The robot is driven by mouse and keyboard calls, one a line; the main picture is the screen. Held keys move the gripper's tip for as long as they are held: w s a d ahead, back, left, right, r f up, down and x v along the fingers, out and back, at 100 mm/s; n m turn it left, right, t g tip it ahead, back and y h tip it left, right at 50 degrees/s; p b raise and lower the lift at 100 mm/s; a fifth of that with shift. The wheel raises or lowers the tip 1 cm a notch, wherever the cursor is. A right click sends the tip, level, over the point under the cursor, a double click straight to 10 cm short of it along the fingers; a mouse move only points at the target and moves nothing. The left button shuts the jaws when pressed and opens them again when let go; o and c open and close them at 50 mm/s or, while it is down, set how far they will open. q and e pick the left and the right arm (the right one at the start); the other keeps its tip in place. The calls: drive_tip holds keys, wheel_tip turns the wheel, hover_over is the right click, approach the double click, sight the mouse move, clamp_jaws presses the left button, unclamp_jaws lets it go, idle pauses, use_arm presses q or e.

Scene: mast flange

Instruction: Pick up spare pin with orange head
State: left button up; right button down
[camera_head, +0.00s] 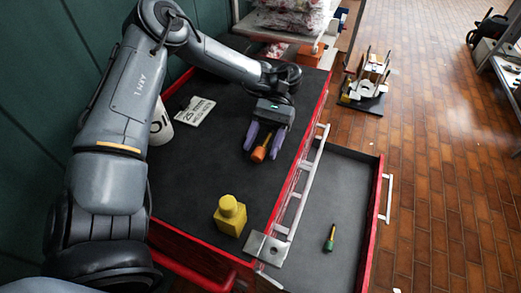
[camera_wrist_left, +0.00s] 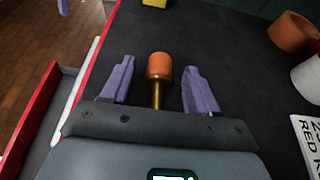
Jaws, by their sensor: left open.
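The spare pin with an orange head (camera_head: 259,154) lies on the dark top of the red cabinet. In the left wrist view its orange head (camera_wrist_left: 159,66) and brass shank lie between my left gripper's two purple fingers. My left gripper (camera_head: 261,143) is open around the pin, with a gap on each side; the fingers do not touch it. The fingertips also show in the left wrist view (camera_wrist_left: 159,80). The far end of the shank is hidden by the gripper body.
A yellow bottle-shaped block (camera_head: 230,215) stands near the front of the dark top. A metal plate (camera_head: 267,248) sits at the edge. A green-headed pin (camera_head: 329,239) lies in the open drawer (camera_head: 335,185). A white label card (camera_head: 195,111) lies behind.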

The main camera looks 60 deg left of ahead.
use_arm(q)
clamp_jaws()
drive_tip(key=shift+r, duration=0.1)
idle(0.3)
